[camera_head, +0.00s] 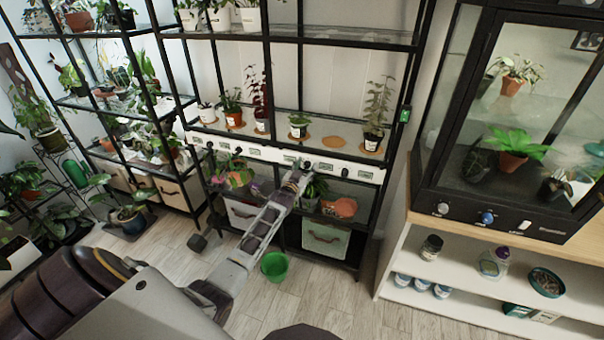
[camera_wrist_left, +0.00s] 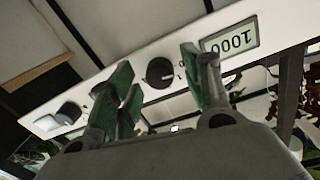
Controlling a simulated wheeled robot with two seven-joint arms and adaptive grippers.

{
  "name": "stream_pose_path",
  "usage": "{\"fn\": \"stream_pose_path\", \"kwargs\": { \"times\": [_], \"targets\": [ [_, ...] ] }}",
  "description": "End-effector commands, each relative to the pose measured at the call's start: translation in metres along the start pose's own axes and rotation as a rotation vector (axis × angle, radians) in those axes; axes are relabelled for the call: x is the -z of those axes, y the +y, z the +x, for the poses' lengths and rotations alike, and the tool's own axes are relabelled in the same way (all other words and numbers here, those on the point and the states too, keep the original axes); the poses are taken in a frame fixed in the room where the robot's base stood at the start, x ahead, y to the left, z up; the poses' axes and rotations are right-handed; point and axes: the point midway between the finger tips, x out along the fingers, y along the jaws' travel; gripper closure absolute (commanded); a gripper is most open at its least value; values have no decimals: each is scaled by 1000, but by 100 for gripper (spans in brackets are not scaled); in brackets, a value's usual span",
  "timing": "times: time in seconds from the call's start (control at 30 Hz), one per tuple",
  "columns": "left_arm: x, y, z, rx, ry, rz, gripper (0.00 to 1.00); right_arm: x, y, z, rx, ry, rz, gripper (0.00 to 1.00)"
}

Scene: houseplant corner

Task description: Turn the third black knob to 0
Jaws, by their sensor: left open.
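A white control strip (camera_head: 270,153) runs along the front of the middle shelf, with several black knobs and small displays. My left gripper (camera_head: 298,177) is in front of the strip, right of its middle, and hides part of it. In the left wrist view, a black knob (camera_wrist_left: 160,72) shows between the open, green-padded fingers, and I see no finger touching it. A display (camera_wrist_left: 230,38) reading 1000 appears upside down beside this knob. Another dark knob (camera_wrist_left: 68,113) is farther left, and one more is partly hidden behind the left finger. My right gripper is out of view.
Potted plants stand on the shelf above the strip, including a tall one (camera_head: 377,115). Below are fabric bins (camera_head: 325,238) and a green bucket (camera_head: 274,265) on the floor. A glass cabinet (camera_head: 505,130) stands at the right. Floor in front is mostly clear.

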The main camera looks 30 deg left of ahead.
Motion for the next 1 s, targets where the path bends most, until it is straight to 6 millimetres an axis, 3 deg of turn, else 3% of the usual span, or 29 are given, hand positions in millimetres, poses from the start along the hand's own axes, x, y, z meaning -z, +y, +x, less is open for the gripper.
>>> {"fn": "stream_pose_path", "kwargs": {
  "times": [0.37, 1.0],
  "targets": [
    [-1, 0, -15, 0, -1, 0, 51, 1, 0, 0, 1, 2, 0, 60],
    [-1, 0, -66, 0, -2, 0, 51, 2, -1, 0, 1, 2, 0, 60]
  ]
}}
